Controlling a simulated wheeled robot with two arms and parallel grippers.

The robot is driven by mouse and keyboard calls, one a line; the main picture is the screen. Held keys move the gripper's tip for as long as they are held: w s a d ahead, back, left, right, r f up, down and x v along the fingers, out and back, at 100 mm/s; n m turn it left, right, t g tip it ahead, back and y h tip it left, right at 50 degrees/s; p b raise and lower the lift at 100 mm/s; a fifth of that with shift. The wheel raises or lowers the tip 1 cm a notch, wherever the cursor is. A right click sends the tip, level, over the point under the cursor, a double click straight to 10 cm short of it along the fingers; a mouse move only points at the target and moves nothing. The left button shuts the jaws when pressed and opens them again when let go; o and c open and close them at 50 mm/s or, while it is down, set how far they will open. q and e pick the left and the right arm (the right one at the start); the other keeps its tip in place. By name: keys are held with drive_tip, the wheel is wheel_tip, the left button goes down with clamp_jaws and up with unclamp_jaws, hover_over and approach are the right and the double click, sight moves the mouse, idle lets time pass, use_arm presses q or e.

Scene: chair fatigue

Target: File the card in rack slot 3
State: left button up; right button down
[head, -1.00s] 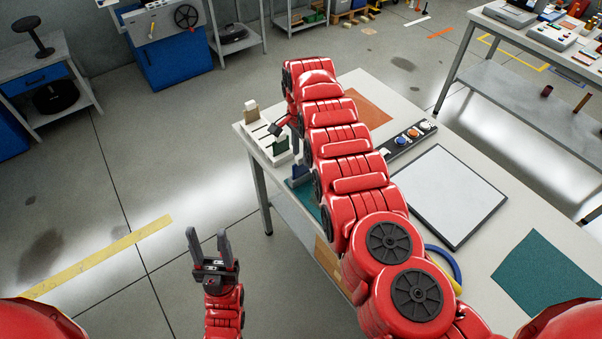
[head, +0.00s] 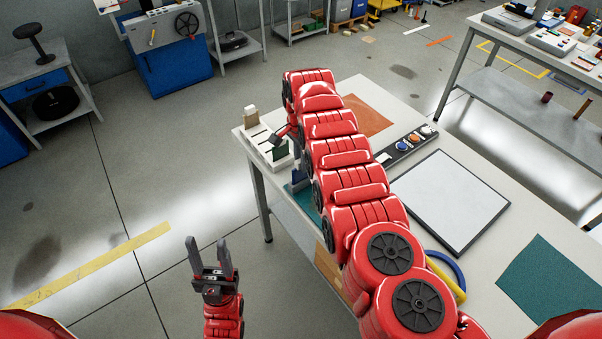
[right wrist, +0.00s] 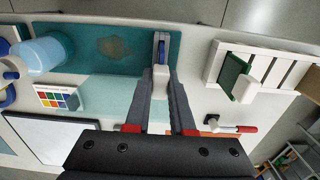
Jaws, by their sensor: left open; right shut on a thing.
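In the right wrist view a blue card with a white grip piece (right wrist: 161,44) is seen nearly edge-on. My right gripper (right wrist: 160,76) is shut on the white piece, over the end of a teal mat (right wrist: 110,47). The white slotted rack (right wrist: 284,73) stands to the right of it, apart from the card. A green card (right wrist: 234,72) with a white piece stands in the rack. The rack also shows in the head view (head: 256,137), at the table's far left corner. My right arm hides much of the table there. My left gripper (head: 211,252) is open and empty, beside the table.
A pale blue cylinder (right wrist: 48,51) stands at the mat's left. A red-handled tool (right wrist: 238,129) lies below the rack in the right wrist view. A framed white board (head: 446,200) and a button strip (head: 408,142) lie on the table.

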drive_tip(key=shift+r, duration=0.1)
drive_tip(key=shift+r+p, duration=1.25)
drive_tip(key=shift+r, duration=0.65)
drive_tip(key=shift+r, duration=0.1)
drive_tip(key=shift+r+p, duration=0.4)
drive_tip(key=shift+r, duration=1.55)
